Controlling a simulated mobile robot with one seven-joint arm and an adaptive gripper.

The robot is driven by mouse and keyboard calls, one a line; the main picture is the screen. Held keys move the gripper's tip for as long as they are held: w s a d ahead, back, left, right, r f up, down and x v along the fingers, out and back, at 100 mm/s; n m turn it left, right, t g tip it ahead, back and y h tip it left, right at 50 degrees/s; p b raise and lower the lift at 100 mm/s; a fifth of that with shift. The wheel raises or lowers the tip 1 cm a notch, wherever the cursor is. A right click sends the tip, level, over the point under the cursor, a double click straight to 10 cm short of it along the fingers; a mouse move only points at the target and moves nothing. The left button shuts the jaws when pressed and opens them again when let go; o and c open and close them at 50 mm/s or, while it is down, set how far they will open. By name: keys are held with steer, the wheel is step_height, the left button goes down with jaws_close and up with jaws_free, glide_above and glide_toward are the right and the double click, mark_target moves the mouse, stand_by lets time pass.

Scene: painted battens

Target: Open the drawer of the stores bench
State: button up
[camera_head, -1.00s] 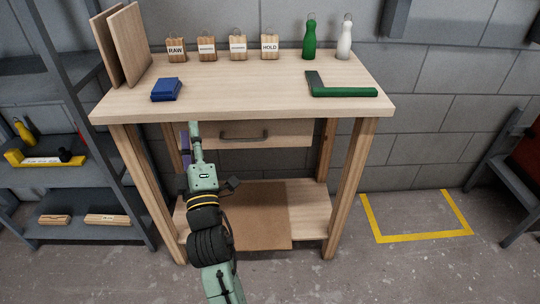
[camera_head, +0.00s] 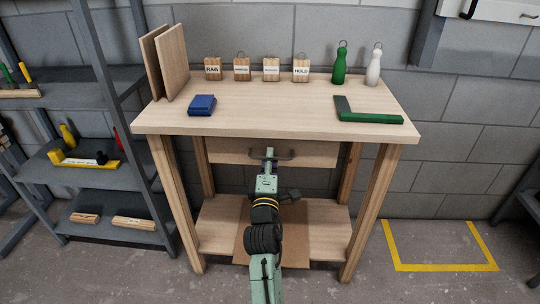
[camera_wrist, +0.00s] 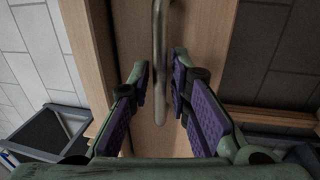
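The stores bench (camera_head: 290,125) is a light wooden table with a drawer (camera_head: 225,152) under its top. The drawer front looks flush beneath the top, so the drawer appears shut. Its dark bar handle (camera_head: 285,155) is partly hidden behind my gripper (camera_head: 270,153) in the head view. In the wrist view the metal handle (camera_wrist: 160,75) runs up the picture between the two purple-padded fingers of my gripper (camera_wrist: 161,85). The fingers are open, with a gap on each side of the handle. The drawer front (camera_wrist: 205,40) lies beyond them.
On the bench top are a blue block (camera_head: 202,105), a green-handled square (camera_head: 368,112), labelled wooden blocks, green and white bottles, and two upright boards (camera_head: 172,62). A lower shelf (camera_head: 220,225) lies below.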

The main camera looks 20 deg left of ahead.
steer(key=shift+w+a, duration=0.1)
steer(key=shift+w, duration=0.25)
steer(key=shift+c, duration=0.4)
jaws_close()
